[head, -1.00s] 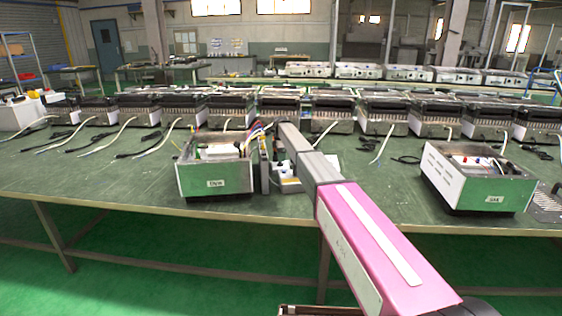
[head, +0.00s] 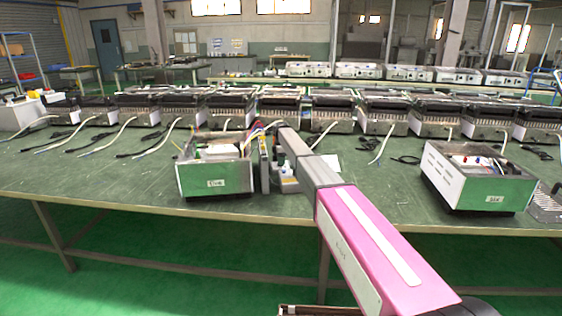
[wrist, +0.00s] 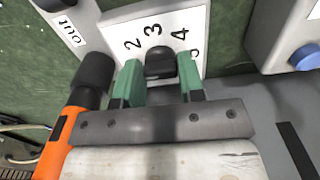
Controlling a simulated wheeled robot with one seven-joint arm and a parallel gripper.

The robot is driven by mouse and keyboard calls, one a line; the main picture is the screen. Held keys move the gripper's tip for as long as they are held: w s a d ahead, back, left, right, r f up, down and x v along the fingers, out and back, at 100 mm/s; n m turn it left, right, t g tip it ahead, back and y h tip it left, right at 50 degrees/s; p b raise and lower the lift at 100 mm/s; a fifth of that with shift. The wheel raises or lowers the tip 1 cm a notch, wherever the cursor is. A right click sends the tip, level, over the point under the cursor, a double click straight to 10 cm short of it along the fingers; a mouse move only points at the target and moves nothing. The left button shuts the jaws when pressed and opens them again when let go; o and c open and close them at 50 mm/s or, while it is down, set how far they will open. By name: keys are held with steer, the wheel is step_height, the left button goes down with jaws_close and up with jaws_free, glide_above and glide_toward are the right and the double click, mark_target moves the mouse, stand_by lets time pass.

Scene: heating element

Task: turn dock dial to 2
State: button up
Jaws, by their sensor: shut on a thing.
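The dock dial (wrist: 160,58) is a black knob on a white plate (wrist: 203,20) in the wrist view. The printed numbers 2, 3, 4 and a partly covered 5 curve around the knob's far side. My gripper (wrist: 159,75) has green fingertips, one on each side of the knob, and is shut on it. Which number the dial points at I cannot tell. In the head view my arm reaches over the bench beside an open white box with a green front (head: 216,181). The dial cannot be made out there.
In the wrist view an orange and black part (wrist: 75,110) lies close left of my gripper. A grey part with a blue knob (wrist: 305,57) is at the right. In the head view a second open box (head: 478,190) stands at right, with bare green bench (head: 370,190) between.

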steer(key=m, duration=0.4)
steer(key=shift+s, duration=0.1)
steer(key=shift+m, duration=2.2)
steer(key=o, duration=0.9)
steer(key=shift+o, duration=0.2)
steer(key=shift+r, duration=0.15)
